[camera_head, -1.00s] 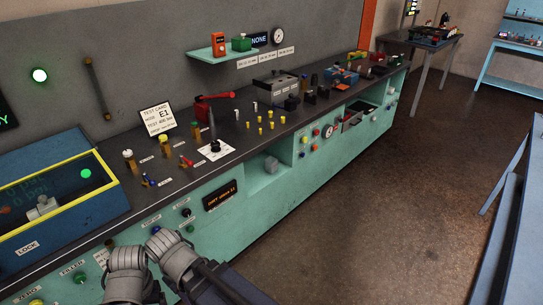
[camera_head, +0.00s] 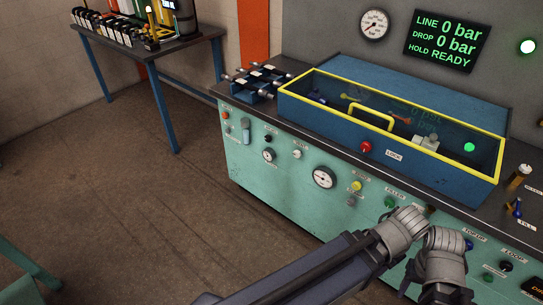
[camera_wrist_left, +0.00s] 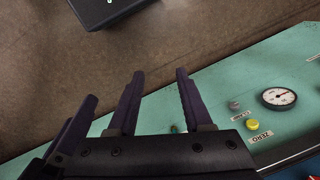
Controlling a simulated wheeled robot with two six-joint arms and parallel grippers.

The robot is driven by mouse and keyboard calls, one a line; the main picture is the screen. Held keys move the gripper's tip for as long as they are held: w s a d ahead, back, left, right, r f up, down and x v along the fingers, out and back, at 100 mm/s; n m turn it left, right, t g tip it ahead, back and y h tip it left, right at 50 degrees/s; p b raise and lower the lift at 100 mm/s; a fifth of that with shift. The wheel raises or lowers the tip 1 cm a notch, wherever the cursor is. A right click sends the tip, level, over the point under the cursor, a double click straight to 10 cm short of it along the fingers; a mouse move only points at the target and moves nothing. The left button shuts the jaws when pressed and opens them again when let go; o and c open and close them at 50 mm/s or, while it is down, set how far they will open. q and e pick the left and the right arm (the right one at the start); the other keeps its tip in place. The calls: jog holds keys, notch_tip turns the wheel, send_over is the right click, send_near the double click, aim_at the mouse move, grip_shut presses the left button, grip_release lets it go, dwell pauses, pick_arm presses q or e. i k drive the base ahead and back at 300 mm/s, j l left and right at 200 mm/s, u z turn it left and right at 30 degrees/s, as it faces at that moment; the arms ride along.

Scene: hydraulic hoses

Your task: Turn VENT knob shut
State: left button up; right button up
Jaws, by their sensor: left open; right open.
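A small pale knob (camera_head: 297,154) sits on the left part of the green front panel. The label above it may read VENT but is too small to be sure. Its turned position cannot be read. My left gripper (camera_wrist_left: 160,75) shows in its wrist view with dark fingers apart and empty, over the floor and the panel's edge.
A gauge (camera_head: 323,177) and a yellow ZERO knob (camera_head: 357,186) lie right of the pale knob. A blue box with a yellow-framed lid (camera_head: 393,120) stands on the bench. A display (camera_head: 447,41) reads 0 bar. The floor (camera_head: 130,200) left of the bench is clear.

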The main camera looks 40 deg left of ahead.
aim_at(297, 154)
jog(key=u, duration=1.2)
jog(key=i+l, duration=0.1)
jog(key=i, duration=0.4)
jog(key=j+u, duration=0.05)
